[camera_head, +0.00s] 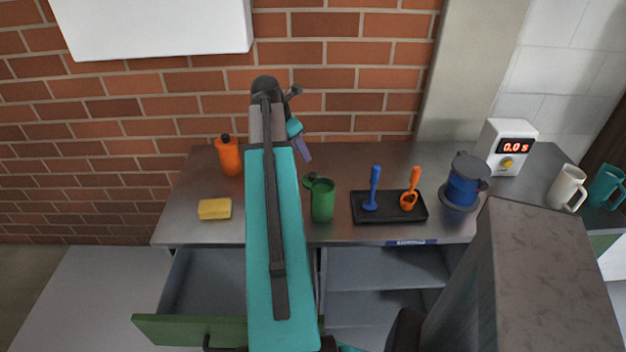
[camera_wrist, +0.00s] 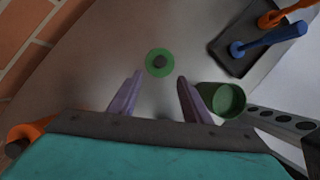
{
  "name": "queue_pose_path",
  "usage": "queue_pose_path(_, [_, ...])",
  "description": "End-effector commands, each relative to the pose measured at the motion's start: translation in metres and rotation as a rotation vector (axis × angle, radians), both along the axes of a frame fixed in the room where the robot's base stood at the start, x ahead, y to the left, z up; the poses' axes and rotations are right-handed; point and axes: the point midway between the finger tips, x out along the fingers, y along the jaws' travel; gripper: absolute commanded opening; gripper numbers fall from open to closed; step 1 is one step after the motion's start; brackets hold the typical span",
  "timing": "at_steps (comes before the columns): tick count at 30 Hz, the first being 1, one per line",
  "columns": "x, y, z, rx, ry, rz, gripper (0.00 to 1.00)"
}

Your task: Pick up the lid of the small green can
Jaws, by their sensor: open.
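The green lid (camera_wrist: 160,63) is a round disc with a dark knob in its middle. It lies flat on the grey counter, apart from the can, just ahead of my fingertips in the wrist view. The small green can (camera_wrist: 228,100) stands open beside my right-hand finger; in the head view the can (camera_head: 322,203) stands upright, with part of the lid (camera_head: 308,181) at its upper left. My gripper (camera_wrist: 159,76) has two purple fingers spread apart with nothing between them. In the head view my gripper (camera_head: 304,152) is above the counter, behind the can, and only partly visible.
A black tray (camera_head: 388,218) with a blue and an orange utensil lies right of the can. An orange bottle (camera_head: 229,158) and yellow sponge (camera_head: 214,209) are on the left. A blue pot (camera_head: 463,186) stands further right. A green-fronted drawer (camera_head: 190,330) is open below.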

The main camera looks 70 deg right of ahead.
Motion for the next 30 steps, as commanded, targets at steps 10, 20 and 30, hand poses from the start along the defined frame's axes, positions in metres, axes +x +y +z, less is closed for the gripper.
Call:
queue_pose_path(10, [-0.008, -0.012, -0.034, 0.002, 0.000, -0.002, 0.44])
queue_pose_path(20, [-0.016, -0.024, -0.065, 0.002, 0.000, -0.003, 0.44])
queue_pose_path(30, [-0.018, -0.026, -0.073, 0.001, 0.000, -0.002, 0.44])
